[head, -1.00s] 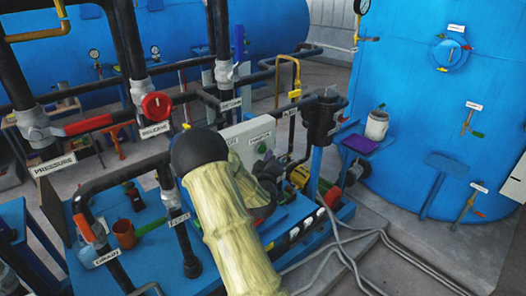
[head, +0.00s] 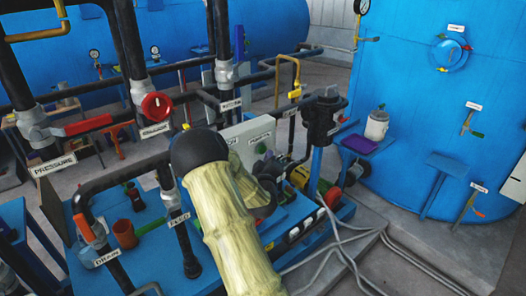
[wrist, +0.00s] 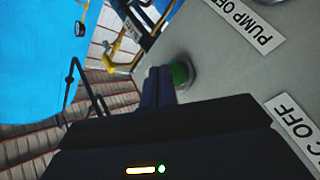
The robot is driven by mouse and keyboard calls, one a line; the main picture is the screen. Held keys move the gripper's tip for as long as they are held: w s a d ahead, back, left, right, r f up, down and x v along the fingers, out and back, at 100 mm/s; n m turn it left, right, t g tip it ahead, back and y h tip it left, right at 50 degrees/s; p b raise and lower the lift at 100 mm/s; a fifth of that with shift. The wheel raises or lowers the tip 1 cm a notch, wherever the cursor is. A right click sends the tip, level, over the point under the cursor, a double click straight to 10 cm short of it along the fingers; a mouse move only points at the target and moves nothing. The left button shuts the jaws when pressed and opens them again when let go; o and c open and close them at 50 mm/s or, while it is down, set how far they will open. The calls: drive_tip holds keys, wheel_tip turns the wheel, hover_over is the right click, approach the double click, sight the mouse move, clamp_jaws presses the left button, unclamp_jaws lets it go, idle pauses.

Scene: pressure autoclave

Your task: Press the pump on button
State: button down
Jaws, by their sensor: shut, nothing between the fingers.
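The green button (wrist: 182,75) stands out from a grey panel in the wrist view. In the head view it shows as a small green spot (head: 262,148) on the control box (head: 238,134), under a white label. My gripper (wrist: 160,82) is shut and empty, and its dark fingertips are right beside the green button, partly overlapping it in the wrist view. I cannot tell whether they touch it. In the head view my gripper (head: 270,180) is dark and in front of the box, partly hidden by my arm.
A "PUMP OFF" label (wrist: 250,25) and another label ending in "C OFF" (wrist: 295,125) are on the panel. Black pipes (head: 125,40) and a red valve wheel (head: 156,105) stand left of the box. A black filter housing (head: 324,120) stands to its right.

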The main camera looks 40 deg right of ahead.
drive_tip(key=shift+w, duration=0.1)
idle(0.7)
drive_tip(key=shift+w, duration=0.3)
